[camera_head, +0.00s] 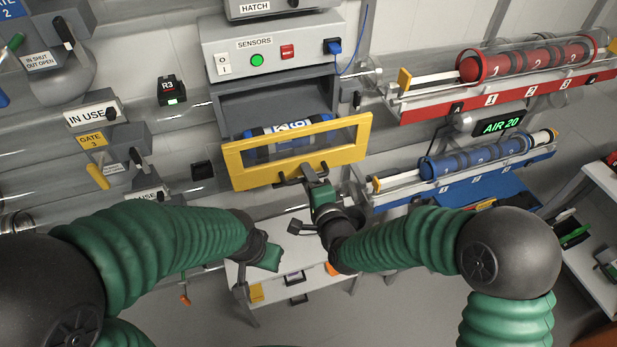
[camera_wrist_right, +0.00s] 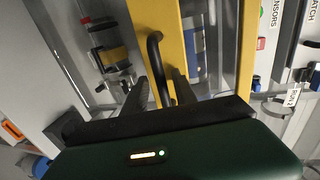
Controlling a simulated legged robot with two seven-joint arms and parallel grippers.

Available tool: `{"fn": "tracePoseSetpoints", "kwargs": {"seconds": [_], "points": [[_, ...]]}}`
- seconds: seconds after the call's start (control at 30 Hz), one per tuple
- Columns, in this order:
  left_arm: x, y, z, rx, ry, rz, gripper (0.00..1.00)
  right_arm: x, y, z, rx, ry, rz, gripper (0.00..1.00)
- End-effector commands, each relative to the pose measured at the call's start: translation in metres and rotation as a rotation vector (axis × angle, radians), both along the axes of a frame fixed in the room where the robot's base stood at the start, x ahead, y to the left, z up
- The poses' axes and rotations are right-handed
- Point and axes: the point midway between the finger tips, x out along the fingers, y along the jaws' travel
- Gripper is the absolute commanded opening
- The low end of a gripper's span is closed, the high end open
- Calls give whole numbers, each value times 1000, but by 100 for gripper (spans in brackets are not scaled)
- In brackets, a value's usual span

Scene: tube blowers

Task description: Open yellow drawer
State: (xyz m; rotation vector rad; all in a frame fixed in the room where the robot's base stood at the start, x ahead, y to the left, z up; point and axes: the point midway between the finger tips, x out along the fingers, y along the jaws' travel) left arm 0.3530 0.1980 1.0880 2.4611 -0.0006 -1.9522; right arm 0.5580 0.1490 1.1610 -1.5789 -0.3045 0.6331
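The yellow drawer (camera_head: 236,165) is a yellow-framed front with a clear window, under the sensors box. A blue tube part with white markings (camera_head: 290,130) shows behind its window and top edge. Its black handle (camera_head: 287,181) is on the lower frame bar; the handle also shows in the right wrist view (camera_wrist_right: 154,50). My right gripper (camera_head: 310,175) is at the handle. In the right wrist view its two dark fingers (camera_wrist_right: 165,88) stand apart on either side of the handle bar. My left gripper (camera_head: 262,262) hangs lower, away from the drawer; its fingers are unclear.
The sensors box (camera_head: 270,50) sits above the drawer. Red tubes (camera_head: 530,58) and blue tubes (camera_head: 480,158) lie on racks at right. Gate levers and an in-use sign (camera_head: 92,114) are at left. A white table (camera_head: 325,288) stands below.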

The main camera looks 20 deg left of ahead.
Motion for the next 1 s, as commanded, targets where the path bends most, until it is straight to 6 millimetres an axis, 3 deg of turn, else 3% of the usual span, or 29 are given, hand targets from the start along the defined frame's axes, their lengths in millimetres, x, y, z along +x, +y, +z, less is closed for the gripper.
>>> {"fn": "tracePoseSetpoints", "kwargs": {"seconds": [0.53, 0.67, 0.9, 1.0], "points": [[0, 0, 2, 0, 0, 0, 36, -7, -6, 5, 2, -5, -2, 34], [0, 0, 7, 0, 0, 0, 36, -30, -21, 12, -1, -3, -1, 34], [0, 0, 19, 0, 0, 0, 36, -89, -60, 27, -1, -4, 0, 34], [0, 0, 52, 0, 1, 0, 36, -94, -64, 37, 0, 5, -1, 34]]}}
